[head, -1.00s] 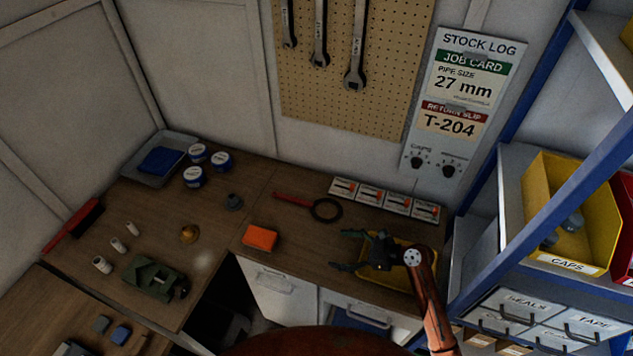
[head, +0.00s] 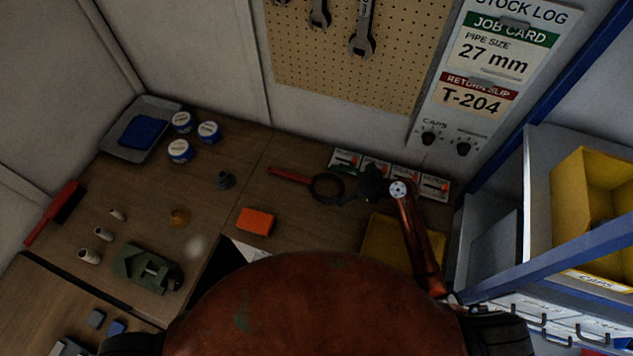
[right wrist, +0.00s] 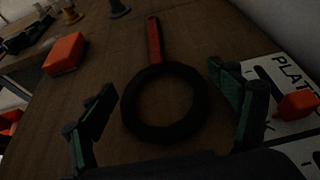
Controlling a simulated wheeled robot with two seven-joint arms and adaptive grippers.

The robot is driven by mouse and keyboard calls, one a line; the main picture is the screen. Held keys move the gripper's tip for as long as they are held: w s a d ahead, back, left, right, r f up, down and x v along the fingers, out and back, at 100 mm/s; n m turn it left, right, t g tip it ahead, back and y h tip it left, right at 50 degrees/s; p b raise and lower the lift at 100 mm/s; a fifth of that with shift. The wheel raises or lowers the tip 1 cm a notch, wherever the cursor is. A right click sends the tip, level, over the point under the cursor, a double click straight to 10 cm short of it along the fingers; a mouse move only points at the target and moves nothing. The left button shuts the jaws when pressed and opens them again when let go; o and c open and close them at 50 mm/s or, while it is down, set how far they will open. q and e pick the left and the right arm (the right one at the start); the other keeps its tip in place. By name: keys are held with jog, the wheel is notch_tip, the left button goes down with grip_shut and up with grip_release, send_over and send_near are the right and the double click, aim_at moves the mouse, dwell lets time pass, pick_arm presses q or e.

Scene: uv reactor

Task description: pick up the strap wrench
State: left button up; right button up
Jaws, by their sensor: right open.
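The strap wrench (head: 290,175) lies flat on the bench, its red handle pointing left and its black loop toward the right. In the right wrist view the wrench (right wrist: 154,42) has its handle pointing away and its round loop nearest me. My right gripper (head: 354,186) is at the loop's right side, partly overlapping it in the head view. In the right wrist view my right gripper (right wrist: 163,84) is open, with one finger on either side of the loop and nothing held. I cannot tell its exact height above the bench. My left gripper is not in view.
Several small printed cards or boxes (head: 434,188) lie behind and right of my right gripper. A yellow tray (head: 375,245) is in front of it. An orange block (head: 255,221) sits left of the tray. Blue shelving (head: 555,105) stands at the right.

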aim_at(315, 182)
jog(key=x, duration=0.5)
jog(key=shift+s+a, duration=0.1)
jog(key=shift+a, duration=0.05)
jog(key=shift+c, duration=0.5)
jog(key=c, duration=1.2)
jog(key=shift+r, duration=0.1)
